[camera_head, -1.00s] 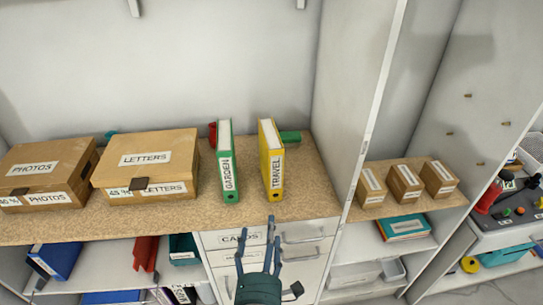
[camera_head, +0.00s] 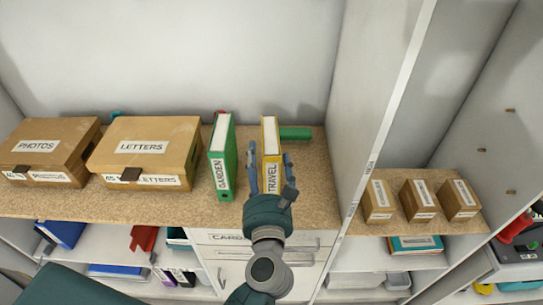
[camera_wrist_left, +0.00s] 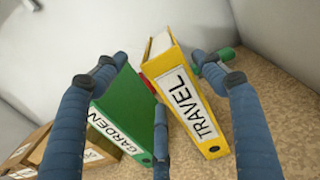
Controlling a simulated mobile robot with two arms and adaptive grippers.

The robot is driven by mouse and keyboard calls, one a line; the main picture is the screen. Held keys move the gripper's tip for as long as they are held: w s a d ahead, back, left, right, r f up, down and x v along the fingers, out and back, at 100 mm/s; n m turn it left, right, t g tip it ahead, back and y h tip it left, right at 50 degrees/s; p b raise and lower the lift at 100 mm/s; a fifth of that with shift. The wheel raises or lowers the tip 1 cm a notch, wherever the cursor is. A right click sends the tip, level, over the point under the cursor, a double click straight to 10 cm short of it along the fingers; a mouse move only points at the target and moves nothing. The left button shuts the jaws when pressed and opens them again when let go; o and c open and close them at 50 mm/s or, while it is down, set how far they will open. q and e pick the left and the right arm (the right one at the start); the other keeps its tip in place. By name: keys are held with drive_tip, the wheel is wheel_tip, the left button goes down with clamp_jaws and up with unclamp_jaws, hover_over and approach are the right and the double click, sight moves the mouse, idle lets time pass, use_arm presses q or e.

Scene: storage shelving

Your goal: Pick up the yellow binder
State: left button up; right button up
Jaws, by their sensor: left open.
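The yellow binder (camera_head: 271,150), labelled TRAVEL, stands upright on the shelf board. It also shows in the left wrist view (camera_wrist_left: 184,95). My left gripper (camera_head: 272,172) is open, its fingers at the front of the yellow binder, one on each side of its spine in the head view. In the left wrist view the fingers (camera_wrist_left: 160,85) spread wide, with the binder's spine between them. The lower front of the binder is partly hidden by the fingers in the head view. I cannot tell whether any finger touches it. My right gripper is not in view.
A green binder (camera_head: 222,158) labelled GARDEN stands close to the left. A green object (camera_head: 296,133) lies behind to the right. The LETTERS box (camera_head: 143,150) and PHOTOS box (camera_head: 45,148) are farther left. A white upright panel (camera_head: 375,110) bounds the right side.

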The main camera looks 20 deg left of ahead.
use_arm(q)
drive_tip(key=shift+x, duration=0.8)
drive_tip(key=x, duration=0.4)
drive_tip(key=shift+w+d+f, duration=0.2)
drive_tip(key=shift+w+f, duration=0.1)
drive_tip(key=shift+w, duration=0.1)
drive_tip(key=shift+w+a+f, duration=0.1)
drive_tip(key=shift+w+a, duration=0.05)
drive_tip(key=shift+w, duration=0.2)
drive_tip(key=shift+c, duration=0.3)
drive_tip(key=shift+s, duration=0.1)
drive_tip(key=c, duration=1.7)
clamp_jaws()
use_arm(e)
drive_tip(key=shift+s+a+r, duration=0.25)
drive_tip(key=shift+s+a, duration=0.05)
